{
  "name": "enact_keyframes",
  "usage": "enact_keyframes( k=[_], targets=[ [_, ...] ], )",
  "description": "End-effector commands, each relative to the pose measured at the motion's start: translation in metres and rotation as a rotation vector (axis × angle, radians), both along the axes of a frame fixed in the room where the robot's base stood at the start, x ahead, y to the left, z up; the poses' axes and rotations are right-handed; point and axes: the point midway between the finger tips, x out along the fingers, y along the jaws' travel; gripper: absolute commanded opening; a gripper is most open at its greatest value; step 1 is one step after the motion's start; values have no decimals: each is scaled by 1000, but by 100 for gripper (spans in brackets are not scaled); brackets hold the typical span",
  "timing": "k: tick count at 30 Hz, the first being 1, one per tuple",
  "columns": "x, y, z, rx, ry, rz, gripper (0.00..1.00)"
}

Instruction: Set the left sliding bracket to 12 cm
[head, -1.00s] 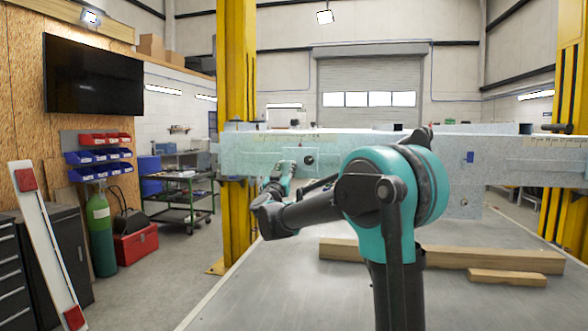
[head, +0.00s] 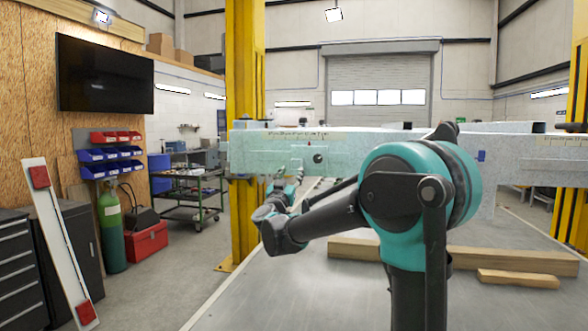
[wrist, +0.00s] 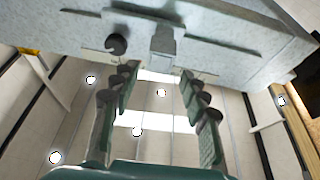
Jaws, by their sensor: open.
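The left sliding bracket (head: 336,158) is a pale galvanised plate on the front of the beam's left part, with a dark round knob or hole (head: 318,158). A faint scale (head: 290,134) runs along the beam above it; its figures are too small to read. My gripper (head: 287,178) is just below the bracket, small and partly hidden by my own arm. In the wrist view, my gripper (wrist: 156,80) points up at the bracket's underside with fingers apart. A grey tab (wrist: 163,42) hangs ahead of the gap between them, and a dark knob (wrist: 116,44) is left of it. Contact cannot be told.
The galvanised beam (head: 400,145) spans the view above a grey table (head: 330,300). Wooden planks (head: 500,262) lie on the table at right. Yellow posts (head: 246,70) stand behind. The table's front left area is clear.

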Motion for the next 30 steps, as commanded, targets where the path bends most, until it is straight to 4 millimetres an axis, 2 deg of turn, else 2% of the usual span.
enact_keyframes(
  k=[1,6,12,25,30],
  targets=[
    [-10,4,-5,1,0,4,45],
    [-36,13,-16,0,0,3,45],
    [-52,17,-23,1,0,1,45],
    [-55,18,-24,-2,1,12,45],
    [-57,21,-34,-33,21,153,45]
  ],
)
